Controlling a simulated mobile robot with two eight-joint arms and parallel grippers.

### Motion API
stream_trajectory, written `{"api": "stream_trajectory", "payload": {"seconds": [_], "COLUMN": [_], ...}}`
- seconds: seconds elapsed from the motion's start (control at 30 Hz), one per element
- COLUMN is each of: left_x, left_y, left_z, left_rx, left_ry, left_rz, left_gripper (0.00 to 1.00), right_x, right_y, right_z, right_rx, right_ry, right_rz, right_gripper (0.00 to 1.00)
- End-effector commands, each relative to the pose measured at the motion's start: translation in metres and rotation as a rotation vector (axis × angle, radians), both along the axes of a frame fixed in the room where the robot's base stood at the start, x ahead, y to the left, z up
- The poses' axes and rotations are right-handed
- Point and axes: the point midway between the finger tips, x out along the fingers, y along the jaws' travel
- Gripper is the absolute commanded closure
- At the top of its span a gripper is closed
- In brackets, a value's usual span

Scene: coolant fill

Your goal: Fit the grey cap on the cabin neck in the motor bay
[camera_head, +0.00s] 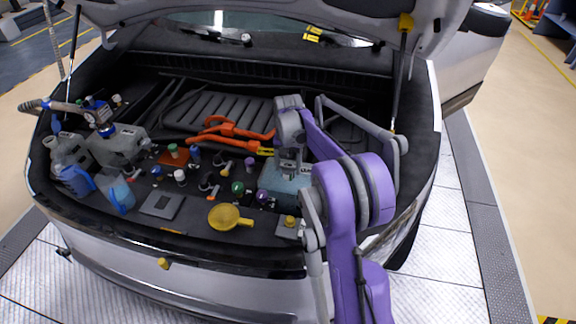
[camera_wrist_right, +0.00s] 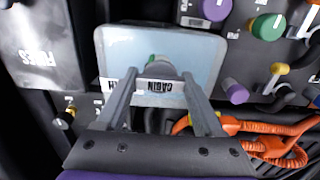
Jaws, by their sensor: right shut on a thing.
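My right gripper (camera_head: 291,167) reaches down over the pale blue tank (camera_head: 277,188) at the right of the motor bay. In the right wrist view its fingertips (camera_wrist_right: 158,80) are shut on the grey cap (camera_wrist_right: 163,71), with a bit of green showing at its far side. The cap is above the tank (camera_wrist_right: 206,52), right behind the white CABIN label (camera_wrist_right: 160,86). The cabin neck is hidden under the cap and fingers, so I cannot tell whether the cap is seated. My left gripper is not in view.
Orange cables (camera_head: 230,130) run behind the tank. Several coloured caps, such as a green one (camera_wrist_right: 268,26) and a purple one (camera_wrist_right: 216,9), stand nearby. A FUSES box (camera_wrist_right: 36,50) stands beside the tank.

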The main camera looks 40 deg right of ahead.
Motion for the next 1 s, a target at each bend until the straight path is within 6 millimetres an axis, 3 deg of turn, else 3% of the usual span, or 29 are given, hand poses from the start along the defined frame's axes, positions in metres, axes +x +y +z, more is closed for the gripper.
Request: {"api": "stream_trajectory", "payload": {"seconds": [0.03, 0.1, 0.87, 1.0], "left_x": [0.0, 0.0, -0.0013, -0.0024], "left_y": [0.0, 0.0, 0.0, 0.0], "left_z": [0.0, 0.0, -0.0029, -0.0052], "left_rx": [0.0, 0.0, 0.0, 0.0], "left_ry": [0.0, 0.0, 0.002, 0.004], "left_rz": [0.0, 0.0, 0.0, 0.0], "left_gripper": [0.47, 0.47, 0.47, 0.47], "right_x": [0.0, 0.0, -0.0003, -0.0006], "right_y": [0.0, 0.0, 0.0002, 0.0003], "right_z": [0.0001, 0.0001, -0.0019, -0.0027], "right_rx": [0.0, 0.0, 0.001, 0.0], "right_ry": [0.0, 0.0, 0.001, 0.001], "right_rz": [0.0, 0.0, -0.002, -0.111], "right_gripper": [0.55, 0.67, 0.67, 0.67]}}
